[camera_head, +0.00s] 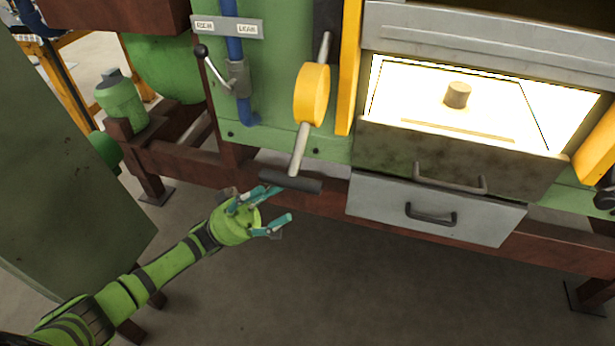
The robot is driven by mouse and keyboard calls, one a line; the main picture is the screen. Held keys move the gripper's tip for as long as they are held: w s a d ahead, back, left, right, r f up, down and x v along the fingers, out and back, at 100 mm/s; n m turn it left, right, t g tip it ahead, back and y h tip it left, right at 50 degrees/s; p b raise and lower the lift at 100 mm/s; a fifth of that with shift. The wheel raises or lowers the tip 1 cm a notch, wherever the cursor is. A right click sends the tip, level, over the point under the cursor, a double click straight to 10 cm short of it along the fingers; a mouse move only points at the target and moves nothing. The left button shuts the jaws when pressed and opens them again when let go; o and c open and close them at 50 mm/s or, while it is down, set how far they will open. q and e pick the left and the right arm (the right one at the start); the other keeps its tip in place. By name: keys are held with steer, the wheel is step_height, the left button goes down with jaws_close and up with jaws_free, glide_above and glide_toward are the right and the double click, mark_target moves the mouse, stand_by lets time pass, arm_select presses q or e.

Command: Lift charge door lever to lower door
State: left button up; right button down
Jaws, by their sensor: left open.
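The lever (299,150) is a pale rod through a yellow round hub (311,95). It slopes down to a black crosswise handle (291,182). My left gripper (279,206) is open just below the handle's left end, with nothing between its fingers. Its upper finger overlaps the handle's left end in the picture; I cannot tell whether they touch. The furnace opening (550,105) glows, with a short cylindrical billet (457,95) inside. A stained door panel (530,175) with a bar handle stands below the opening. My right gripper is not in view.
A grey panel (380,200) with a dark handle hangs under the stained one. A small lever with a black knob (201,51) sits by a blue pipe at upper left. A dark plate (60,170) stands at left. The floor (370,290) in front is clear.

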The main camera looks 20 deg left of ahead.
mark_target(296, 187)
arm_select(q)
steer(key=p+x, duration=0.2)
steer(key=x, duration=0.3)
steer(key=shift+r, duration=0.25)
steer(key=shift+d+r+p, duration=0.15)
steer(key=shift+d+p, duration=0.1)
steer(key=shift+p, duration=0.05)
steer(key=shift+d+r, duration=0.1)
steer(key=shift+d, duration=0.05)
steer(key=shift+w, duration=0.1)
jaws_close()
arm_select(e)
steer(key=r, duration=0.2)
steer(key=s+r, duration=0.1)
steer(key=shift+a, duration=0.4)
